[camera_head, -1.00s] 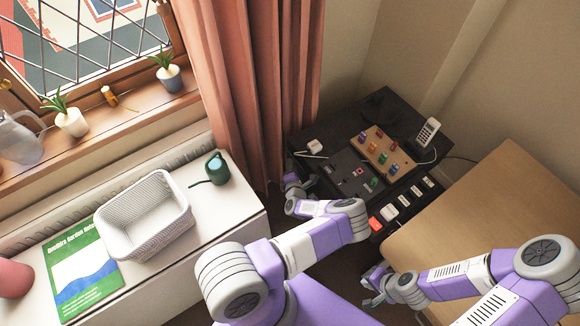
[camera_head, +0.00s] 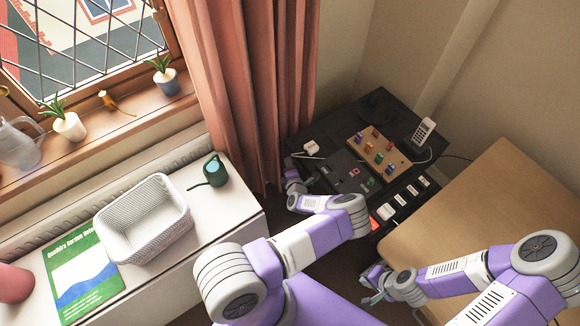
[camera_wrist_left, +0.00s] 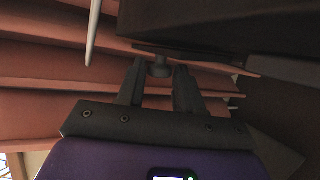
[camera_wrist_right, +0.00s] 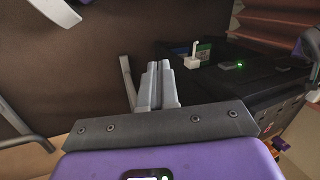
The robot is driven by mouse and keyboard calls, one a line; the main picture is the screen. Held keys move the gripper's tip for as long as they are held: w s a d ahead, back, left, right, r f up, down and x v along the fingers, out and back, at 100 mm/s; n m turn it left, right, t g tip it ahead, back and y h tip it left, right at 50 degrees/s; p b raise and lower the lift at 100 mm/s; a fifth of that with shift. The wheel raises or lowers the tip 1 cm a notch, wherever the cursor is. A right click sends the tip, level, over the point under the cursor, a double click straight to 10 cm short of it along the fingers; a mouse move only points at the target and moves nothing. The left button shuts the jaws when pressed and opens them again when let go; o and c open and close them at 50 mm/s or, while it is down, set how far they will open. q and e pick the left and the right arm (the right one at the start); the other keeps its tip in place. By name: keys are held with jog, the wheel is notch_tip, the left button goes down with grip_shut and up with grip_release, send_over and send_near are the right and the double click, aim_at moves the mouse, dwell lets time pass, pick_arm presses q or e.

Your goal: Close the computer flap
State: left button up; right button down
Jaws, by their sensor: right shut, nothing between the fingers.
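The dark desk (camera_head: 300,142) stands in the corner. A flat black device (camera_head: 343,172) lies on it; I cannot tell whether this is the computer or which part is its flap. My left gripper (camera_head: 291,178) is at the desk's left edge, partly hidden behind my own arm. In the left wrist view its fingers (camera_wrist_left: 160,88) are apart, with a small grey knob (camera_wrist_left: 160,68) below a dark panel (camera_wrist_left: 195,52) at the tips. Contact cannot be told. My right gripper (camera_head: 372,280) is low beside the wooden desk, shut and empty; its fingers (camera_wrist_right: 159,84) are together.
A wooden board with coloured pieces (camera_head: 379,150) and a white phone (camera_head: 424,131) are on the dark desk. A wooden desk (camera_head: 478,210) stands at right. A white cabinet at left holds a basket (camera_head: 146,222) and green watering can (camera_head: 215,170). The curtain (camera_head: 262,90) hangs close to my left gripper.

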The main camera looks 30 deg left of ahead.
pick_arm(q)
jog(key=p+v, duration=0.2)
jog(key=v, duration=0.5)
jog(key=shift+s, duration=0.25)
jog(key=shift+d+r, duration=0.1)
jog(key=shift+d, duration=0.05)
dwell(0.3)
